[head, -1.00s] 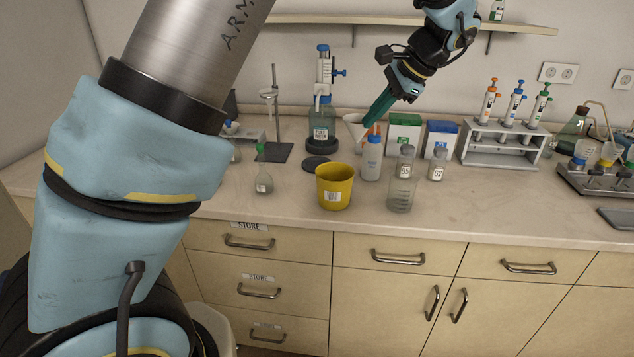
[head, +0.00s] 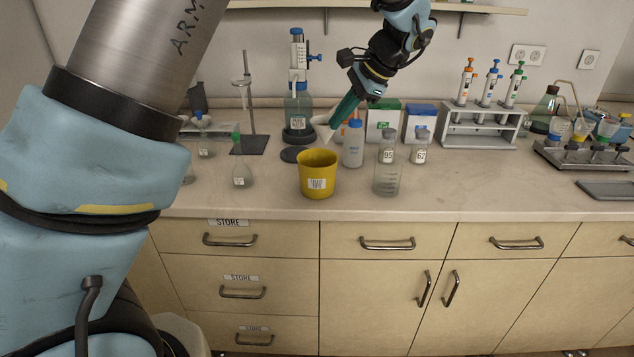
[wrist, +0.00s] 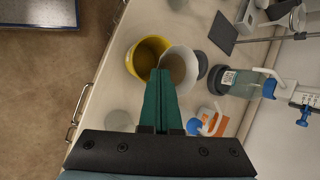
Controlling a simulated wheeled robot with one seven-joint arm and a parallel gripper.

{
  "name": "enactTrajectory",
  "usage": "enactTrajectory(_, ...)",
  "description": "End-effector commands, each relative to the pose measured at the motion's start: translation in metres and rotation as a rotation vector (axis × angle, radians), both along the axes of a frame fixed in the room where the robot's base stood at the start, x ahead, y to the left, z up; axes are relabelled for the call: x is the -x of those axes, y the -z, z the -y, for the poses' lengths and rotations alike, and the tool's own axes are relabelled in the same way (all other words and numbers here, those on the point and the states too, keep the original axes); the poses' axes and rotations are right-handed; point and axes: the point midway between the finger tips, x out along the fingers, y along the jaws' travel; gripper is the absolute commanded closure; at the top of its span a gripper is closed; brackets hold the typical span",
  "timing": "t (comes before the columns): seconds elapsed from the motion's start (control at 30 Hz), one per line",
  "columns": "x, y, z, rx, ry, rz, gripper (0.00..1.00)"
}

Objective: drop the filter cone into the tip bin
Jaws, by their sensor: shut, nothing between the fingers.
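My gripper (head: 338,118) has green fingers, pointing down and to the left above the bench. The fingers look shut; they also show in the wrist view (wrist: 159,90). The white filter cone (head: 321,127) is right at the fingertips, above and just behind the yellow tip bin (head: 318,181). In the wrist view the cone (wrist: 183,62) overlaps the right edge of the bin (wrist: 133,68). Whether the fingertips touch the cone cannot be told. The bin stands upright near the front of the bench.
A white bottle with a blue cap (head: 352,146) and a clear vessel (head: 387,178) stand right of the bin. A dispenser bottle (head: 298,108) is behind. A green-capped flask (head: 242,172) stands left. The front bench strip is clear.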

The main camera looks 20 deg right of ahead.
Motion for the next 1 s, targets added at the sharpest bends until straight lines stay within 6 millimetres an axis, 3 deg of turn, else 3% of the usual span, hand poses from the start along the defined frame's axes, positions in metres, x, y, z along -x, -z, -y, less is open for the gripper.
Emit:
enactTrajectory(0.27,0.0,0.001,0.0,0.0,0.0,0.0,0.99)
enactTrajectory(0.57,0.0,0.001,0.0,-0.001,0.0,0.0,0.66)
enactTrajectory(0.87,0.001,-0.001,0.001,0.0,-0.001,0.0,0.66)
enactTrajectory(1.0,0.008,-0.014,0.007,0.002,0.001,0.002,0.66)
